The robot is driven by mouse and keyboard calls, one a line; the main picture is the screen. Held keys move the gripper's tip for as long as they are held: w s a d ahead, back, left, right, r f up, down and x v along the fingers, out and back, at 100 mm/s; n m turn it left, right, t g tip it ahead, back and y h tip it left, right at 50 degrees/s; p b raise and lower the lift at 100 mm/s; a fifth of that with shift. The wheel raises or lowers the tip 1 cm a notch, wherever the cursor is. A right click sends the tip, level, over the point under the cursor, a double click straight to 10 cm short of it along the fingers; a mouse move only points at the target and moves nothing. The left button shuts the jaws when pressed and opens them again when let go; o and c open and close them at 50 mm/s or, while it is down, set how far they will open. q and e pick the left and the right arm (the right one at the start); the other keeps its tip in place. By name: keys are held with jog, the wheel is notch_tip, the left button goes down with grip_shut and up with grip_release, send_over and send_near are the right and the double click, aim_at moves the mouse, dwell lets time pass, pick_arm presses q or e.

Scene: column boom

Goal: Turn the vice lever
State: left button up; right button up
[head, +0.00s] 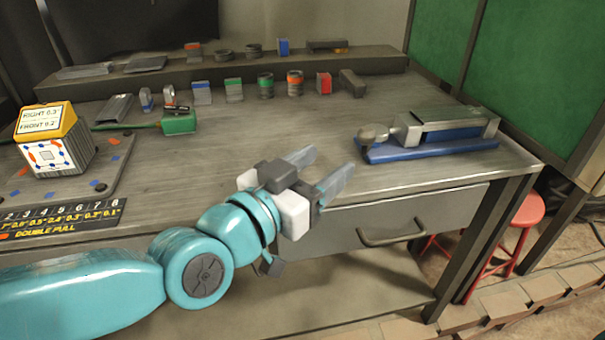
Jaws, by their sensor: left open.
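The vice (455,130) sits at the right end of the bench, with a blue base and grey metal body. A rounded grey piece with a knob (372,134) sticks out at its left end; I cannot clearly tell whether this is the lever. My left gripper (331,163) is open and empty over the front edge of the bench. Its two fingers point up and right toward the vice's left end, apart from it. My right gripper is not in view.
The wooden bench (245,142) is clear between the gripper and the vice. Several small blocks and cylinders, including a red block (324,83), stand at the back. A printed box (52,140) stands left. A drawer handle (392,236) juts out below the bench top.

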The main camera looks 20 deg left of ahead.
pick_arm(q)
jog(key=v, duration=0.4)
